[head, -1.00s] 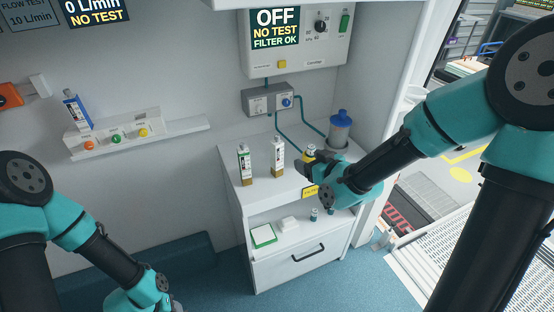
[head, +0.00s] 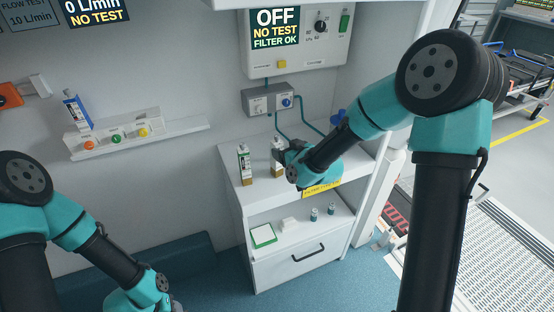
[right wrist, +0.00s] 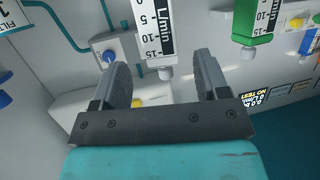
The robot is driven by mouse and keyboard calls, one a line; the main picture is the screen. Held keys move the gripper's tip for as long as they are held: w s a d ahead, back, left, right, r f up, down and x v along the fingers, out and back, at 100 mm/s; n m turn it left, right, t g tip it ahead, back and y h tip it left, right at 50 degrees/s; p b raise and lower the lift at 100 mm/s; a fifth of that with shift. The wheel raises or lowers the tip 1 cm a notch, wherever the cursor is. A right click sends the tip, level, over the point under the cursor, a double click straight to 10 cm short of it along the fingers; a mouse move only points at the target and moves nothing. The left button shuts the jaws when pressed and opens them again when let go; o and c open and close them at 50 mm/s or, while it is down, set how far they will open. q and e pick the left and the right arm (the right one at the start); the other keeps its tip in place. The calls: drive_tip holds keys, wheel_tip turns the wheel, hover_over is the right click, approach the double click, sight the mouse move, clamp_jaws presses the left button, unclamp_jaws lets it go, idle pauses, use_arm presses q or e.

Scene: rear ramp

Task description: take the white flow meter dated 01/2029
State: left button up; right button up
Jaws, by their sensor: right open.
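A white flow meter (head: 276,150) with a brownish lower part stands upright on the cabinet top, partly behind my right gripper (head: 284,155). In the right wrist view, a white meter with a black L/min scale (right wrist: 155,28) lines up between the fingers of my right gripper (right wrist: 160,75), which is open and empty. A second meter (head: 243,160), with green markings, stands to its left; a green-bodied meter (right wrist: 251,22) shows in the right wrist view. A blue meter (head: 76,110) stands on the wall shelf. No date is legible. My left gripper is beyond the lower edge.
The cabinet top (head: 232,178) has bare room at its front left. Behind it is a grey wall box (head: 262,103) with a blue knob and hoses. A blue-topped canister (head: 338,118) is mostly hidden by my right arm. Small bottles (head: 331,209) stand on the lower shelf.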

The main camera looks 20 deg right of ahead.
sight(280, 147)
idle(0.3)
drive_tip(key=shift+x, duration=2.65)
drive_tip(key=shift+f, duration=0.1)
clamp_jaws()
